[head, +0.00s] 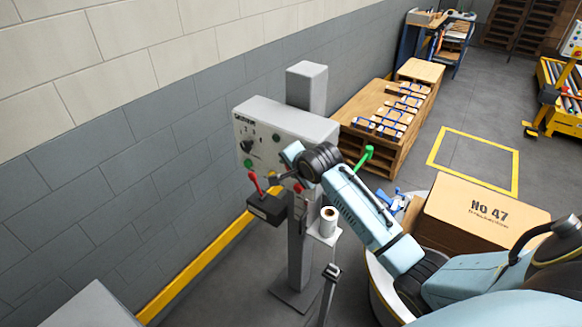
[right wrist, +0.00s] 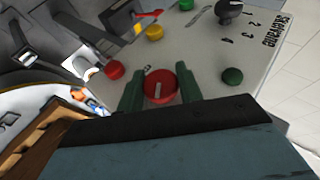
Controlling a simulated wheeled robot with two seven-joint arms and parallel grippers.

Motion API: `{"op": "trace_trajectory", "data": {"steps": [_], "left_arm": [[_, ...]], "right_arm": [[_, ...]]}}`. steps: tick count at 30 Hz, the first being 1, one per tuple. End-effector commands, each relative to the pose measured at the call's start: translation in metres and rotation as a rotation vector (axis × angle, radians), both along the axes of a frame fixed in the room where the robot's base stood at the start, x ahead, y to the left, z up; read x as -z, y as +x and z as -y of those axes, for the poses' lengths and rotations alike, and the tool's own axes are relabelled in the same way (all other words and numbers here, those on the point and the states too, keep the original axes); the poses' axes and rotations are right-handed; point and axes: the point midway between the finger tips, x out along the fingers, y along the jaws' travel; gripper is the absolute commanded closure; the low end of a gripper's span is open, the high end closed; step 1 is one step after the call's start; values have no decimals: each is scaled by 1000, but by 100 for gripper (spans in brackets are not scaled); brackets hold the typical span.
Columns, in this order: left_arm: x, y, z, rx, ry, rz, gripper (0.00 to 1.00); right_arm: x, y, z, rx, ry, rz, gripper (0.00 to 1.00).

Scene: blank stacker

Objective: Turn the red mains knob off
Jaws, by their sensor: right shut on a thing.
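The red mains knob (right wrist: 160,87) is on a pale grey control panel (right wrist: 205,50), with a pale mark on its face. In the right wrist view it sits between the two green fingers of my right gripper (right wrist: 160,92), which is shut on it. In the head view my right gripper (head: 284,179) is at the front of the control box (head: 290,121); the arm hides much of that side, and I cannot make out the knob there. My left gripper is not in view.
A black selector (right wrist: 229,12), a green button (right wrist: 232,76) and a red button (right wrist: 115,70) surround the knob. A red-handled lever (head: 256,184) stands left of the gripper, and a green-handled lever (head: 363,159) right of the box.

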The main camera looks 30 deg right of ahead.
Motion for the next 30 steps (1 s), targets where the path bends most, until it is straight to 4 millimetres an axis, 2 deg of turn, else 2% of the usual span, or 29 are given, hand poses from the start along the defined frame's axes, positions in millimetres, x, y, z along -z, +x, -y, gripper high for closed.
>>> {"op": "trace_trajectory", "data": {"steps": [18,30], "left_arm": [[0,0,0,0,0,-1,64],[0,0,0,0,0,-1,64]], "right_arm": [[-2,2,0,1,-225,-541,87],[-1,1,0,1,-338,-810,87]]}}
